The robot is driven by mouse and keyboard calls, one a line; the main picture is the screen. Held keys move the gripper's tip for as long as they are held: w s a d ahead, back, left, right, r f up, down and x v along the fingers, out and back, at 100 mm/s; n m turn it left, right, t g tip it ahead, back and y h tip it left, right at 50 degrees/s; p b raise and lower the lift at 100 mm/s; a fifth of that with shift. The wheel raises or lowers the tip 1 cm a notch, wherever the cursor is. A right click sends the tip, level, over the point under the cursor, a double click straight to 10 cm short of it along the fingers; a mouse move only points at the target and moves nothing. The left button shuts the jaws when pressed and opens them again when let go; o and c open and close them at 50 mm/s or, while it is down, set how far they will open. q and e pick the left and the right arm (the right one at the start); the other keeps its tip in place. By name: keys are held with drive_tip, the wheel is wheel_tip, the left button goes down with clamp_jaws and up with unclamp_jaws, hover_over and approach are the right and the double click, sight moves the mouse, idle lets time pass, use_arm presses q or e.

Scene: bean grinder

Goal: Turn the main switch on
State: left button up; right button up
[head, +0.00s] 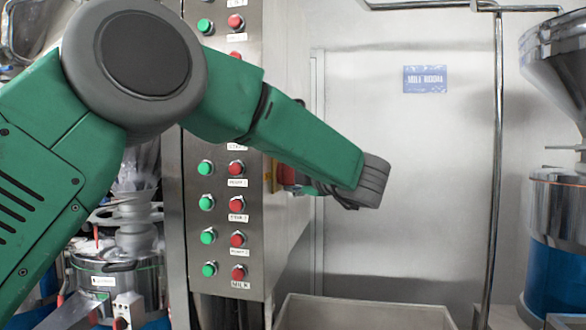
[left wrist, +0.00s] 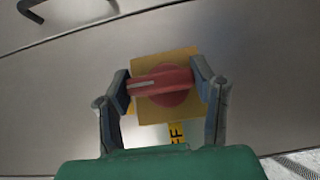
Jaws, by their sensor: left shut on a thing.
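The main switch is a red rotary knob (left wrist: 165,85) on a yellow plate (left wrist: 150,110), on the side of the grey metal cabinet. In the left wrist view its pale pointer line lies nearly level, toward the left finger. My left gripper (left wrist: 168,88) has a finger on each side of the knob and is shut on it. In the head view my green left arm reaches across the panel, and the red knob (head: 286,175) shows just behind the gripper (head: 298,184), partly hidden by it. A yellow label with black letters, partly covered, shows under the plate (left wrist: 177,135).
The cabinet front (head: 222,270) carries rows of green and red push buttons. A grey bin (head: 365,312) stands below the arm. A steel hopper machine (head: 555,200) is at the right, with a vertical pipe (head: 497,150) beside it. More machinery (head: 120,265) is at the left.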

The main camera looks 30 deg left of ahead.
use_arm(q)
drive_tip(key=shift+f, duration=0.1)
drive_tip(key=o, duration=1.2)
drive_tip(key=shift+c, duration=0.2)
drive_tip(key=shift+w, duration=0.15)
drive_tip(key=shift+s+d, duration=0.3)
drive_tip(key=v, duration=1.1)
drive_tip(key=shift+d, duration=0.2)
drive_tip(key=shift+a, duration=0.1)
drive_tip(key=shift+f, duration=0.1)
